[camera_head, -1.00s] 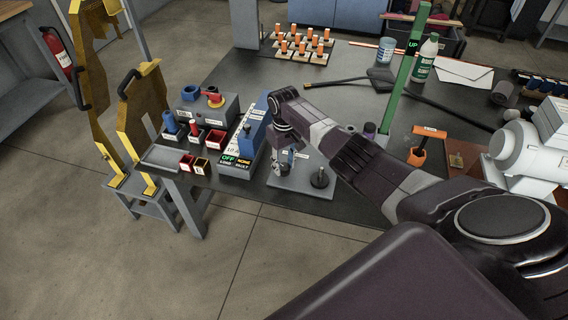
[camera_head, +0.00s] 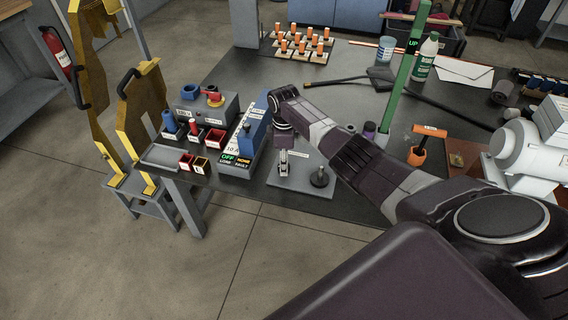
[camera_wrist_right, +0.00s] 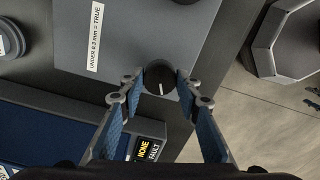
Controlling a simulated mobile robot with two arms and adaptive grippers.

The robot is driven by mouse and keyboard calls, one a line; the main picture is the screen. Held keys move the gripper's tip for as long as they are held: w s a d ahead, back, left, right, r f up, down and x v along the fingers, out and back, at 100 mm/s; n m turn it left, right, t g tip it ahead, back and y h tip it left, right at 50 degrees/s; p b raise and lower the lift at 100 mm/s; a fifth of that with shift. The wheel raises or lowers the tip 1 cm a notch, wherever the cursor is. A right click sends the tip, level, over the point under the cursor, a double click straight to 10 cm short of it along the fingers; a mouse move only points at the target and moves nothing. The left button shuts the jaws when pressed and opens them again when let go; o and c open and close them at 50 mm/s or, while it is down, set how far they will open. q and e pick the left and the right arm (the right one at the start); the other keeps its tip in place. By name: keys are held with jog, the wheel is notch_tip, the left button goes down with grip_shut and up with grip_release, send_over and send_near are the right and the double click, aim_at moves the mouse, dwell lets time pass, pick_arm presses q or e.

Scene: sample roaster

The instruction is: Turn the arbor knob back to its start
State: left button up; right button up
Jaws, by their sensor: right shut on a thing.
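The arbor knob (camera_wrist_right: 159,77) is a small dark round knob with a white pointer line. In the right wrist view its line points toward the bottom of the picture. My right gripper (camera_wrist_right: 158,86) has its two fingertips pressed on opposite sides of the knob. In the head view my right gripper (camera_head: 283,168) reaches down to the grey plate (camera_head: 301,187), close to the blue box, and the knob cannot be made out there. The plate's label (camera_wrist_right: 96,37) reads "UNDER 0.2 mm = TRUE". My left gripper is not in view.
A blue box (camera_head: 250,137) with a display reading OFF, NONE and FAULT stands left of the plate. A black round post (camera_head: 320,177) stands on the plate's right. Small bins (camera_head: 213,140) stand farther left. A green post (camera_head: 405,80) rises behind my right arm.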

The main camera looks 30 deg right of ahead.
jog(key=n+b, duration=0.1)
jog(key=n, duration=0.5)
jog(key=shift+w, duration=0.1)
jog(key=n+b, duration=0.1)
jog(key=n, duration=0.5)
jog(key=shift+n, duration=0.3)
dwell(0.3)
jog(key=o, duration=1.2)
jog(key=shift+c, duration=0.2)
notch_tip(320, 180, up, 12)
